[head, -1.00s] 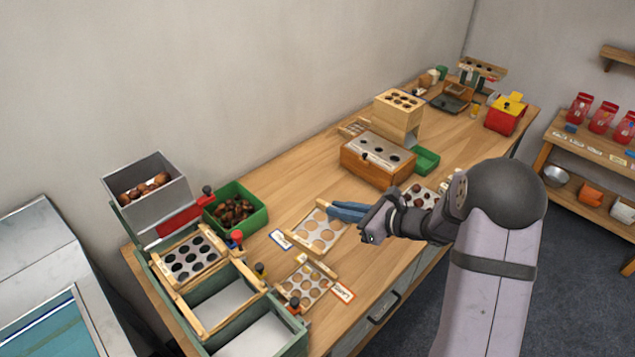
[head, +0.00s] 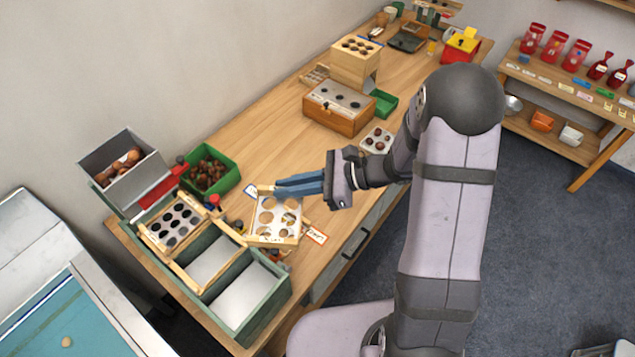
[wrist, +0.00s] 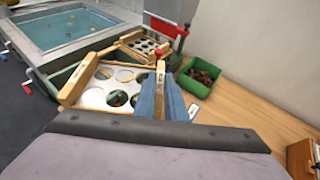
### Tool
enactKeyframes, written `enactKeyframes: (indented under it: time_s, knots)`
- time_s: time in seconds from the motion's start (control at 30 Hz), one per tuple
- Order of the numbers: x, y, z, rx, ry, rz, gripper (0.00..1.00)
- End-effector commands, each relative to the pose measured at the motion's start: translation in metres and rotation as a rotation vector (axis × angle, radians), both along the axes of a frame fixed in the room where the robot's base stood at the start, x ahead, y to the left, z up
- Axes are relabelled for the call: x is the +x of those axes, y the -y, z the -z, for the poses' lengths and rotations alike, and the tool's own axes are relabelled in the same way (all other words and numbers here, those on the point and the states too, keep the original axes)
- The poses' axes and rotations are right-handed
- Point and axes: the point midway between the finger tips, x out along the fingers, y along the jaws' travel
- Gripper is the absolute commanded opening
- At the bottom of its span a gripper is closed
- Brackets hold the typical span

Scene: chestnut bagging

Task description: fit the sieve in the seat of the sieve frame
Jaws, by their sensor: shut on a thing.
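My gripper (head: 280,187) is shut on the wooden bar of a sieve (head: 263,232), a pale plate with large round holes between wooden bars. The sieve is held above the table, over a second sieve that it mostly hides. The wrist view shows the held sieve (wrist: 94,98) left of the blue fingers (wrist: 164,95). The green sieve frame (head: 258,320) with wooden rails (head: 188,283) stands left of the held sieve, apart from it. Its far section bears a sieve with dark holes (head: 157,234). The middle and near sections are open and show pale floors.
A grey hopper of chestnuts (head: 98,165) stands at the frame's far end, next to a green crate of chestnuts (head: 230,181). A wooden box (head: 350,122) and small green tray (head: 384,103) are farther back. The table middle is clear.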

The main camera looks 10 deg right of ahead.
Motion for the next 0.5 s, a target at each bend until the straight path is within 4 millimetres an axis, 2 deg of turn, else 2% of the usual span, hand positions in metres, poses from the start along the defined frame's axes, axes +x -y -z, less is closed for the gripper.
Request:
enactKeyframes:
  time_s: [0.03,0.13,0.5]
  knots:
    - [-0.003,-0.018,0.01,-0.001,0.008,-0.044,0.0]
    - [-0.01,-0.052,0.011,0.0,0.008,-0.114,0.0]
    - [-0.053,-0.165,-0.003,0.003,0.01,-0.224,0.0]
